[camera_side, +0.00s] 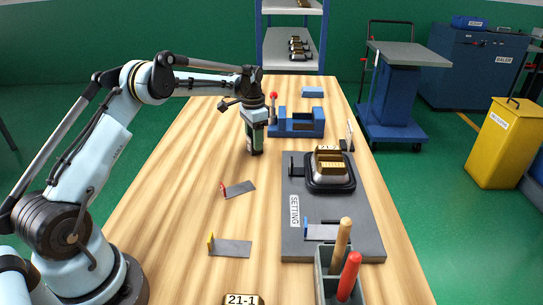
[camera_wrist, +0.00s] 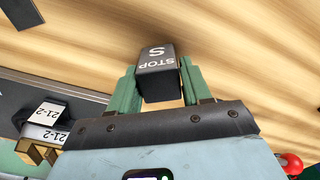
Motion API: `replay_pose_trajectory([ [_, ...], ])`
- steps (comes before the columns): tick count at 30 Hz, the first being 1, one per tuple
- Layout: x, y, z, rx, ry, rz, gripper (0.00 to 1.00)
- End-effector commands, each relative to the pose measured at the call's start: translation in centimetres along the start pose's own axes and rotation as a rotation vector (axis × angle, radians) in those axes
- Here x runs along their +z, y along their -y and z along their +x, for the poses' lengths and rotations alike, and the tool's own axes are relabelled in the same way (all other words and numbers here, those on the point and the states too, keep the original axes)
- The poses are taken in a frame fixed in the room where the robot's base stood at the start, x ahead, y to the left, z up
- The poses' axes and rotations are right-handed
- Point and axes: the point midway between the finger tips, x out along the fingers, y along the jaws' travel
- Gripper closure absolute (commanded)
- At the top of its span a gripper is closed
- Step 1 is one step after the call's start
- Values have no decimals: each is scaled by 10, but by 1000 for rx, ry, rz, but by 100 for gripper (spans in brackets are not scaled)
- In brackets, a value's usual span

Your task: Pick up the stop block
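The stop block (camera_wrist: 158,75) is a black block with white "STOP" and "S" lettering, seen in the wrist view. It sits between the green fingers of my gripper (camera_wrist: 160,88), which press against both its sides. In the side view my gripper (camera_side: 255,140) points down over the wooden table, left of the blue vise. The block there is a small dark shape (camera_side: 257,152) at the fingertips, largely covered by them. I cannot tell whether its underside touches the table.
A grey setting plate (camera_side: 294,243) lies at right, bearing a black holder with a gold "21" piece (camera_side: 332,168). A blue vise (camera_side: 302,123) stands behind. Metal strips (camera_side: 238,188) (camera_side: 231,248) lie in front. A tool caddy (camera_side: 325,290) is nearest. Table centre is clear.

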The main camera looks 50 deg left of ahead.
Motion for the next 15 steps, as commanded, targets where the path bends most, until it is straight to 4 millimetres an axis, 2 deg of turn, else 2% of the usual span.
replay_pose_trajectory([
  [1,0,0,0,0,0,0,60],
  [9,0,0,0,0,0,0,100],
  [15,0,0,-1,0,0,0,100],
])
